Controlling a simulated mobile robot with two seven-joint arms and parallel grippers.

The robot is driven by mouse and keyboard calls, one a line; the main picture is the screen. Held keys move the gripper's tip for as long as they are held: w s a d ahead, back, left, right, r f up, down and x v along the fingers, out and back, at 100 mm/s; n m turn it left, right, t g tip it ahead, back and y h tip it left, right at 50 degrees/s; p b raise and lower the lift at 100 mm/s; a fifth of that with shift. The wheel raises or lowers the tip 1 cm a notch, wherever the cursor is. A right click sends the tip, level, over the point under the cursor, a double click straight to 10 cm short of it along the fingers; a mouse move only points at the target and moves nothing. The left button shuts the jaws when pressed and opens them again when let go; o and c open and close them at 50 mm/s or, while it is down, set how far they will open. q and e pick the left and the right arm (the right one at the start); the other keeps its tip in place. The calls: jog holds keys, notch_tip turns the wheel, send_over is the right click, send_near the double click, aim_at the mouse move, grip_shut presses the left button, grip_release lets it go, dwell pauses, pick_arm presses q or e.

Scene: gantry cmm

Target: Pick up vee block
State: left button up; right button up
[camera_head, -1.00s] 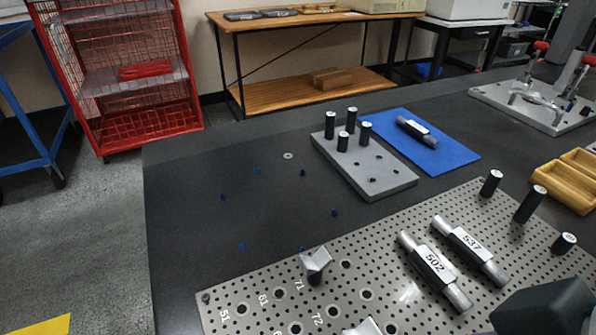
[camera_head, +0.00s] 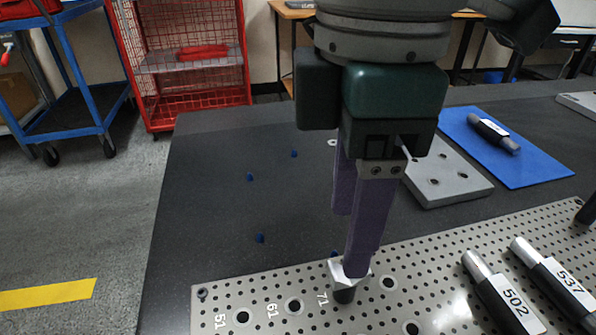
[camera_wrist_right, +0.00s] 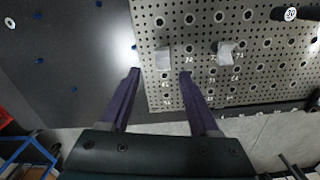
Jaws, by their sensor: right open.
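A silver vee block (camera_head: 337,271) sits on a short black post on the perforated plate, near the mark 71. My right gripper (camera_head: 349,243) is open above it, with its purple fingers pointing down. One finger hides part of the block in the head view. In the right wrist view the vee block (camera_wrist_right: 163,59) lies just beyond the open fingertips (camera_wrist_right: 159,73), between their lines. I cannot tell whether a finger touches it. A second, similar block (camera_wrist_right: 226,51) stands to its right in that view. My left gripper is not in view.
The perforated plate (camera_head: 440,270) carries black-and-silver cylinders marked 502 (camera_head: 500,295) and 537 (camera_head: 555,280). A grey block with holes (camera_head: 450,185) and a blue mat (camera_head: 535,165) lie behind. Small blue pegs (camera_head: 250,177) dot the dark table on the left.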

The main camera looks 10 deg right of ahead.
aim_at(346, 285)
notch_tip(346, 285, down, 4)
jog(key=shift+s+r+b, duration=0.1)
jog(key=shift+r+b, duration=0.05)
jog(key=shift+b, duration=0.4)
jog(key=f, duration=0.1)
jog(key=f+b, duration=0.1)
jog(key=f, duration=0.1)
jog(key=f+b, duration=0.1)
jog(key=shift+s+d+f, duration=0.2)
jog(key=shift+d+f, duration=0.05)
jog(key=shift+f, duration=0.1)
jog(key=shift+r, duration=0.1)
grip_shut()
